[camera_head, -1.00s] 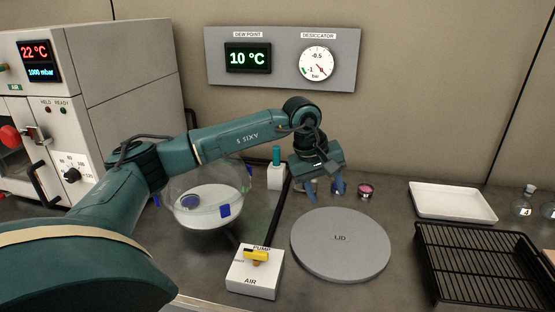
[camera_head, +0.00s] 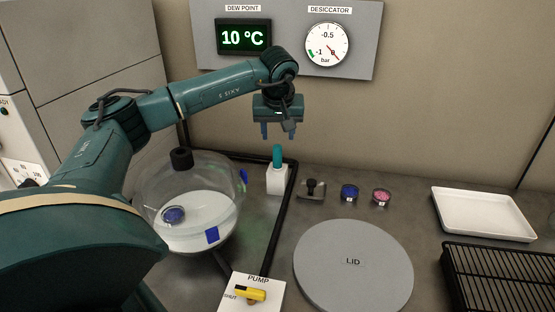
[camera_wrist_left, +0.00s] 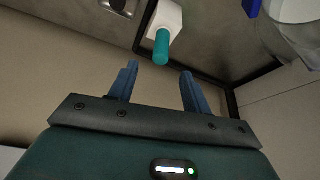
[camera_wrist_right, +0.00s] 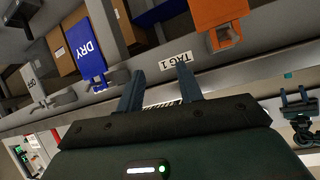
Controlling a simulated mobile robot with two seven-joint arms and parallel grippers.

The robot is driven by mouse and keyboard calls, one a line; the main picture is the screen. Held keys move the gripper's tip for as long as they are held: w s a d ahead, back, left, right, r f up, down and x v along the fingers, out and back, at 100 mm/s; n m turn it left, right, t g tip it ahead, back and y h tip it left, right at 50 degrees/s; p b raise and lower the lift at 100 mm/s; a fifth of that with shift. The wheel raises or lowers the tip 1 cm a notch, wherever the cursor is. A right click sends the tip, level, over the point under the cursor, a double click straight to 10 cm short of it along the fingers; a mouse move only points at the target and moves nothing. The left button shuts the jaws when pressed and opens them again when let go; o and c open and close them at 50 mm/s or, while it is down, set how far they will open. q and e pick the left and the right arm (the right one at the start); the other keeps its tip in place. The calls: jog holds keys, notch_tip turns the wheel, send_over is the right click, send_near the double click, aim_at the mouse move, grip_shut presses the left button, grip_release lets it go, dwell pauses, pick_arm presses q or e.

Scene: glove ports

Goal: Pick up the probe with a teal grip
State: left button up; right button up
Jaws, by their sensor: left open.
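The probe's teal grip (camera_head: 277,156) stands upright in a white holder (camera_head: 277,180) on the bench, right of the glass desiccator bowl. My left gripper (camera_head: 279,133) is open and empty, pointing down just above the teal grip in the head view. In the left wrist view the teal grip (camera_wrist_left: 162,48) lies beyond the open fingers (camera_wrist_left: 157,80), roughly centred between them and apart from them. The probe's lower part is hidden in the holder. My right gripper (camera_wrist_right: 158,80) shows only in its own wrist view, with fingers apart and nothing between them.
The glass desiccator (camera_head: 187,237) with a black knob stands left of the holder. The pump box (camera_head: 253,300) with a yellow handle and the round lid (camera_head: 353,275) lie in front. Two small jars (camera_head: 349,193) and a white tray (camera_head: 484,214) are to the right.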

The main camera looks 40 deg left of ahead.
aim_at(277, 147)
pick_arm(q)
jog(key=x, duration=0.9)
jog(key=shift+a+f, duration=0.2)
grip_shut()
